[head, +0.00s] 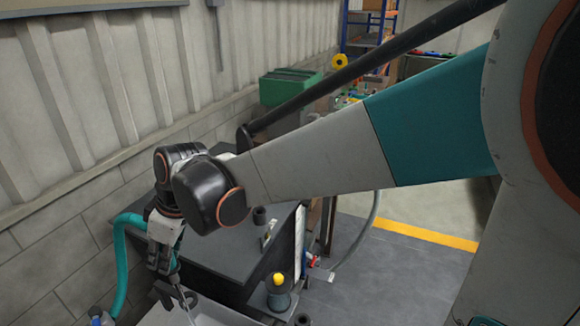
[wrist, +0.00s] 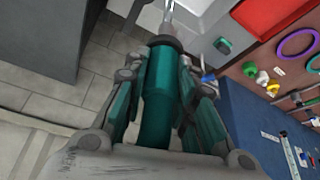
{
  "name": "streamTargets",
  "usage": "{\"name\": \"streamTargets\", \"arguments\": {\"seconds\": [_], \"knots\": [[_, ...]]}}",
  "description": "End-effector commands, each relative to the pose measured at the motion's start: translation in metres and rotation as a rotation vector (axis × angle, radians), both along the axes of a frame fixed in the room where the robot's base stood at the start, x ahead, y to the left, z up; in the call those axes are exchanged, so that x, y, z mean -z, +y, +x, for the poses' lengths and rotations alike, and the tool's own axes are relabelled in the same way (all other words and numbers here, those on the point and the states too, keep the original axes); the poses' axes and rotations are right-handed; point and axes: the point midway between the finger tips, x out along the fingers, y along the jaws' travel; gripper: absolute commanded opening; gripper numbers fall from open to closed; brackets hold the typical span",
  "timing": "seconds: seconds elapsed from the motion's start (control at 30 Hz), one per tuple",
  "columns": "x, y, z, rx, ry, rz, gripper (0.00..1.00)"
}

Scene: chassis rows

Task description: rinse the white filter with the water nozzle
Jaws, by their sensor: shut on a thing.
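My gripper (head: 163,262) is at the lower left of the head view. In the wrist view its fingers (wrist: 160,88) are closed around the teal body of the water nozzle (wrist: 158,105), which has a dark collar and a pale metal tip pointing to the top of the picture. In the head view a teal hose (head: 121,262) loops down beside my gripper. A thin pale tip shows below the gripper, over a light basin (head: 215,314) cut off by the bottom edge. I cannot make out the white filter in either view.
A dark bench (head: 222,248) stands behind my gripper, with a small dark cylinder (head: 259,216) on it. A yellow-topped container (head: 279,287) is right of the basin. A ribbed wall (head: 90,90) bounds the left. In the wrist view a red tray (wrist: 268,14) lies upper right.

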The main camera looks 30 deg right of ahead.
Motion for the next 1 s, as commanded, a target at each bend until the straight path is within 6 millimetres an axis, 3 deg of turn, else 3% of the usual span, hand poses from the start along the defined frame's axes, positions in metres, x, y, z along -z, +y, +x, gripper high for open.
{"name": "streamTargets", "arguments": {"seconds": [0.47,1.0], "knots": [[0.000,0.001,-0.008,-0.001,0.000,0.000,0.00],[-0.001,0.008,-0.046,-0.001,-0.001,0.001,0.00]]}}
